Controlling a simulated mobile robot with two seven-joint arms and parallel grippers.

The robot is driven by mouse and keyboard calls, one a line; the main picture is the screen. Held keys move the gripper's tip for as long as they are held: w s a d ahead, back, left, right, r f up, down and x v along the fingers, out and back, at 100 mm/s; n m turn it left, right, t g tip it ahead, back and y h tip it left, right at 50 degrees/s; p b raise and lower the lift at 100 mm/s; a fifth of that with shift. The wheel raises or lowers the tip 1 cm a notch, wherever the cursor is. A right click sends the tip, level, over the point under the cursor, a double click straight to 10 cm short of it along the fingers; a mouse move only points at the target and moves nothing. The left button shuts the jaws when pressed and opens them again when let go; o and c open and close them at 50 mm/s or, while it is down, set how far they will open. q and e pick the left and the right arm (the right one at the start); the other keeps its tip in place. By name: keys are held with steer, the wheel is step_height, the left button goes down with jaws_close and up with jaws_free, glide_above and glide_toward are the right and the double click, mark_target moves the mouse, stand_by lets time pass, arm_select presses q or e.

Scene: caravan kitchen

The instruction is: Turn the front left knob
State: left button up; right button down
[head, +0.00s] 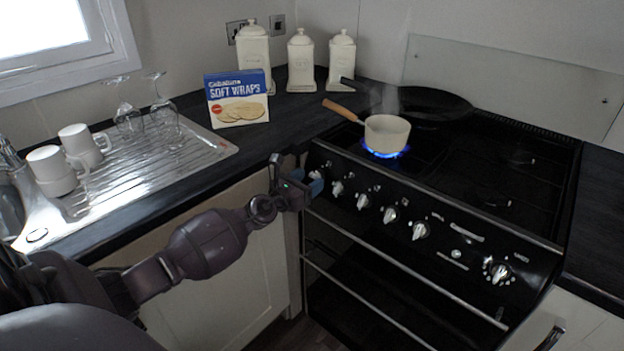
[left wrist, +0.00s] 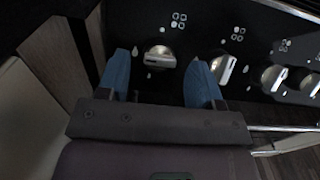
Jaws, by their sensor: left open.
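A row of silver knobs runs along the black cooker's front panel (head: 455,262). In the left wrist view the leftmost knob (left wrist: 160,57) lies just beyond and between my fingertips; its grip bar lies nearly level, while its neighbour (left wrist: 222,68) is tilted. My left gripper (head: 313,184) is open, with blue fingers apart, in front of the panel's left end. It also shows in the left wrist view (left wrist: 161,76). I cannot tell whether the fingers touch the knob. In the head view the gripper partly hides that end. My right gripper is not in view.
A cream saucepan (head: 387,134) steams over a blue flame on the front left burner, its wooden handle pointing left. A dark frying pan (head: 430,103) sits behind. A soft wraps box (head: 238,99), canisters (head: 300,62) and a drainer (head: 205,147) are on the worktop. An oven rail (head: 365,262) runs below the knobs.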

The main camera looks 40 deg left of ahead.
arm_select(q)
steer(key=shift+w, duration=0.75)
